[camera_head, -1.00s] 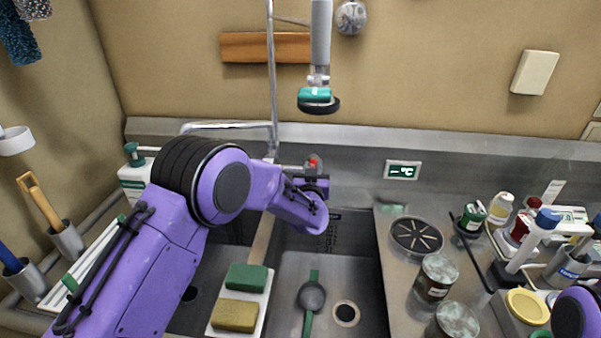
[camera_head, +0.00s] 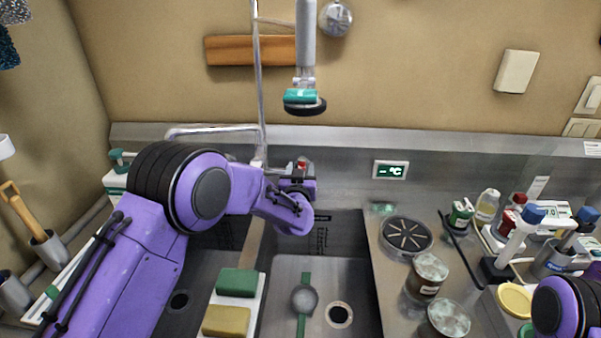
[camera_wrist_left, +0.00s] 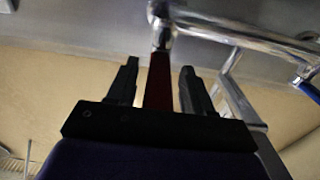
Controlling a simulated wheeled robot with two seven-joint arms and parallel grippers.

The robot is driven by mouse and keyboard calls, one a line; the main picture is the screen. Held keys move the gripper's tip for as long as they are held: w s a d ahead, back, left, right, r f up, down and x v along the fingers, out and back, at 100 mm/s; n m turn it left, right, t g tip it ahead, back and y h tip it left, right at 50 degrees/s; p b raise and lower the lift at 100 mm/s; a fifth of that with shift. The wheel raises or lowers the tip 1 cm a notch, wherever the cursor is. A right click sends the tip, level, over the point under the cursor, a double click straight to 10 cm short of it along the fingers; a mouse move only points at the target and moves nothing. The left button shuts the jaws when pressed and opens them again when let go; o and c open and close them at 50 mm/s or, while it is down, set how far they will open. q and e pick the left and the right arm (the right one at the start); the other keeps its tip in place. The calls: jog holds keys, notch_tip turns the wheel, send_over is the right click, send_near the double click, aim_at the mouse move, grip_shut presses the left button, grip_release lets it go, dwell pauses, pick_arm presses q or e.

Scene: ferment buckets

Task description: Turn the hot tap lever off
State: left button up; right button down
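The hot tap lever is red; its tip (camera_head: 302,165) shows above my left gripper at the back wall of the sink in the head view. In the left wrist view the red lever (camera_wrist_left: 158,82) stands between the two black fingers, below the chrome tap body (camera_wrist_left: 162,32). My left gripper (camera_wrist_left: 160,88) is open around it, with a gap visible on each side. In the head view my left gripper (camera_head: 298,184) is partly hidden by its own wrist. My right gripper is out of view; only a purple part of that arm shows at bottom right.
A blue lever (camera_wrist_left: 308,90) shows at the wrist view's right edge. A hanging sprayer (camera_head: 305,100) is above the tap. A small display (camera_head: 390,170) is on the wall to the right. Sponges (camera_head: 237,282) lie on the divider; jars (camera_head: 427,275) stand on the right counter.

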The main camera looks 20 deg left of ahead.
pick_arm(q)
jog(key=shift+s+d+f, duration=0.1)
jog(key=shift+s+d, duration=0.05)
jog(key=shift+s, duration=0.2)
jog(key=b+v, duration=0.2)
jog(key=v, duration=0.7)
jog(key=shift+s+b, duration=0.35)
jog(key=shift+b, duration=0.05)
